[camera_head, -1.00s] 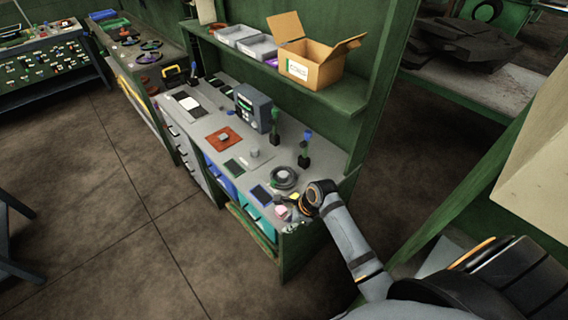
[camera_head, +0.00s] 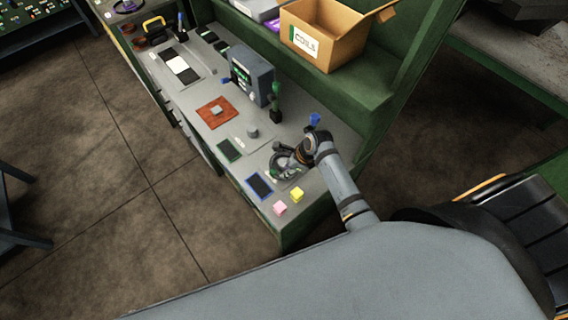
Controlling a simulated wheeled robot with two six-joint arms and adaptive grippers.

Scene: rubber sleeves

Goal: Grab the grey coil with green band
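A grey ring-shaped coil (camera_head: 288,173) lies near the right end of the grey workbench (camera_head: 233,180). It is partly hidden by my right gripper, and I cannot make out its green band clearly. My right gripper (camera_head: 285,163) is right over the coil, its dark fingers at or around the coil's rim. The fingers blend with the coil, so I cannot tell whether they are open or closed on it. My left gripper is not in view.
A cardboard box (camera_head: 306,43) labelled COILS stands on the green shelf (camera_head: 357,86) above. Yellow (camera_head: 297,195) and pink (camera_head: 280,208) blocks lie by the bench's front corner. Dark pads (camera_head: 259,185), a red mat (camera_head: 216,112) and a grey device (camera_head: 251,77) are farther left.

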